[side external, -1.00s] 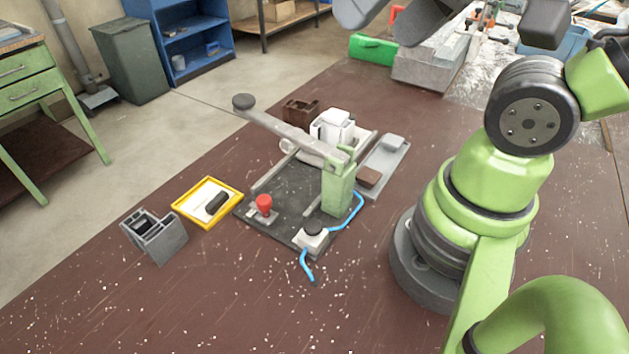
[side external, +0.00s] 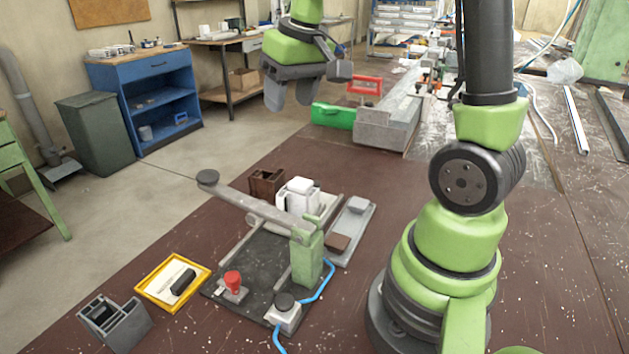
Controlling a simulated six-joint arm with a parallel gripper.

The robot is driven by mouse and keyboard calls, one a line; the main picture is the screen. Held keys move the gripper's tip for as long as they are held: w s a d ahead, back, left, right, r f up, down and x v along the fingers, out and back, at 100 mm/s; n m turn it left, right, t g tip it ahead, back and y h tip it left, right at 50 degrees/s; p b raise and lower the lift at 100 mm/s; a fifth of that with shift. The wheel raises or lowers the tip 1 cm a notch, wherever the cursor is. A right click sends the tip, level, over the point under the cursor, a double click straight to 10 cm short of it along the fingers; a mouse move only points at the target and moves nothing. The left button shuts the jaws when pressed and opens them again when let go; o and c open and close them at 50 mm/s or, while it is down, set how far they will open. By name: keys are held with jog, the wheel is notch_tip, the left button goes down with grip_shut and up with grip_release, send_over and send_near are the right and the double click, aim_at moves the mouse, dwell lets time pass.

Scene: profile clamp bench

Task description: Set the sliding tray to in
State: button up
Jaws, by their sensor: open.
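My gripper (side external: 290,103) hangs in the air, fingers pointing down, above and behind the clamp bench in the side view. It is open with nothing between its fingers. The clamp bench has a dark base plate (side external: 258,268) with pale rails (side external: 240,242). A white block (side external: 298,196) sits at the rear of the rails, partly behind the long grey lever arm (side external: 250,208).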

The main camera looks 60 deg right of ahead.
jog(key=w+d+f+g, duration=0.2)
jog(key=d+f, duration=0.4)
jog(key=d, duration=0.1)
jog(key=g, duration=0.1)
send_over(316, 182)
notch_tip(316, 182, down, 8)
notch_tip(316, 182, down, 9)
jog(key=shift+r, duration=0.1)
